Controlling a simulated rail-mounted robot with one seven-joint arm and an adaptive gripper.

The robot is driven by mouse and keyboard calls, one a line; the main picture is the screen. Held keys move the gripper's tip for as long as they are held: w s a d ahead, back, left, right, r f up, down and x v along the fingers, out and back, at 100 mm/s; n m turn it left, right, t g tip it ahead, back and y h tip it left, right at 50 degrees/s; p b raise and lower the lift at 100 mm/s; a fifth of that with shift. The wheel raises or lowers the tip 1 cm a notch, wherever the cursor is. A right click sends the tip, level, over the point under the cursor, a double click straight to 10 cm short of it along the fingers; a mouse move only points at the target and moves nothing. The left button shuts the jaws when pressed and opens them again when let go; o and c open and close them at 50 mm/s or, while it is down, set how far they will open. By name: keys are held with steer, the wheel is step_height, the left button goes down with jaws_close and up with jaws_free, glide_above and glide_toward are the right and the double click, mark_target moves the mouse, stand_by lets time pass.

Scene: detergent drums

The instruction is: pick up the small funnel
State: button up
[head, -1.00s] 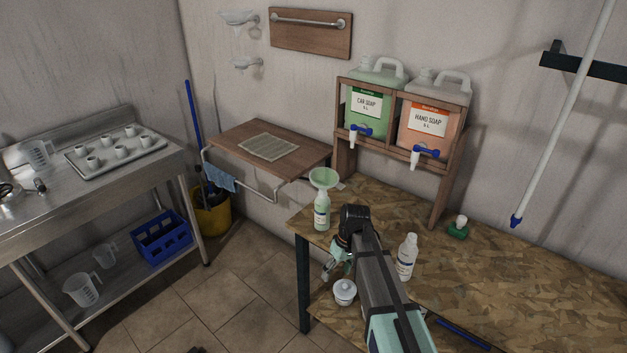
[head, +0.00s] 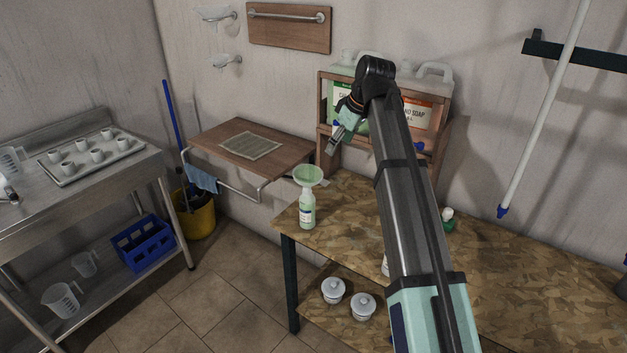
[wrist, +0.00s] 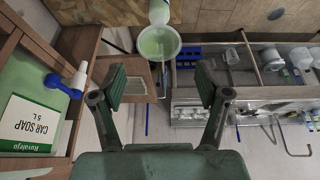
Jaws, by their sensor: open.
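A pale green funnel (head: 308,176) sits mouth up in the neck of a small bottle (head: 307,211) on the left end of the chipboard workbench. Its spout is hidden in the bottle. My gripper (head: 333,146) is above and slightly right of it in the head view, apart from it. In the wrist view my gripper (wrist: 161,84) is open and empty. The round funnel mouth (wrist: 159,43) shows beyond the fingertips, near the middle between them, with the bottle (wrist: 159,12) behind it. Two pale, funnel-like pieces hang on the wall, the upper (head: 215,14) and the lower (head: 228,60).
The wooden rack (head: 327,132) with soap drums stands close behind my gripper; the car soap drum (wrist: 28,120) shows in the wrist view. My arm partly covers the rack. A wooden wall shelf (head: 215,140) is left of the funnel. A green-bodied bottle (head: 447,222) stands further right.

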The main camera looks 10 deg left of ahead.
steer(key=p, duration=0.3)
glide_toward(322, 180)
steer(key=x, duration=0.4)
steer(key=shift+s+a+f, duration=0.15)
steer(key=shift+a+f, duration=0.15)
steer(key=shift+f, duration=0.05)
steer(key=shift+p+x, duration=1.3)
steer(key=shift+x, duration=1.4)
steer(key=shift+d, duration=0.15)
steer(key=shift+c, duration=0.4)
steer(key=c, duration=1.3)
steer(key=shift+o, duration=0.2)
